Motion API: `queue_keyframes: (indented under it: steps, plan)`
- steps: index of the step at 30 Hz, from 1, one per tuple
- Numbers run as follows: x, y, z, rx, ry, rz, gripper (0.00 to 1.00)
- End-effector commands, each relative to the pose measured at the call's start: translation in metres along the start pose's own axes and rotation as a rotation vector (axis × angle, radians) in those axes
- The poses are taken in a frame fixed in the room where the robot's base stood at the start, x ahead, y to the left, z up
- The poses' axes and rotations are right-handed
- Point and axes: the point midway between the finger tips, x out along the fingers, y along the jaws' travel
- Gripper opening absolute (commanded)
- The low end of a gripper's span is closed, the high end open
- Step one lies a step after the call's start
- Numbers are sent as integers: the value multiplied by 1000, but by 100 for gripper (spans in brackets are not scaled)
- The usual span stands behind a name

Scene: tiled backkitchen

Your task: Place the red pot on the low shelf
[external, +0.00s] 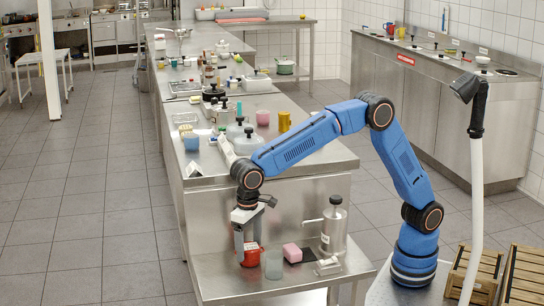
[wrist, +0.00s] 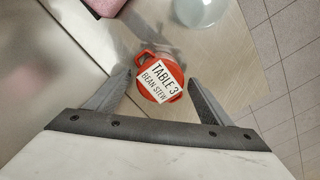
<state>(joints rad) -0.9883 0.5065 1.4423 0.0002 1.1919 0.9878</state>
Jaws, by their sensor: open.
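The red pot (external: 251,257) stands on the low metal shelf (external: 222,281) near its left side. In the wrist view the pot (wrist: 177,73) is seen from above, with a white label (wrist: 160,80) reading "TABLE 3 BEAN STEW" over most of its top. My gripper (external: 248,246) is open and points down at the pot. In the wrist view its fingertips (wrist: 160,82) are on either side of the pot, with the left one close to its edge. One finger hides part of the pot in the external view.
On the shelf, a translucent greenish cup (external: 273,264) is right beside the pot. A pink block (external: 292,252), a dark flat item (external: 308,256) and a metal canister (external: 334,230) are farther right. The crowded worktop (external: 280,150) rises behind the shelf.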

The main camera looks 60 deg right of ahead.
Motion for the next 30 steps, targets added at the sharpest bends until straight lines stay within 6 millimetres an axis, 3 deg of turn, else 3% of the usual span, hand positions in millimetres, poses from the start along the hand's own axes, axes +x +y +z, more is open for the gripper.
queue_keyframes:
  steps: [9, 15, 30]
  plan:
    - [-62, 0, 0, 0, 1, -2, 74]
    - [-87, 0, 0, 0, 1, -1, 74]
    - [-96, 0, 0, 0, 0, 0, 74]
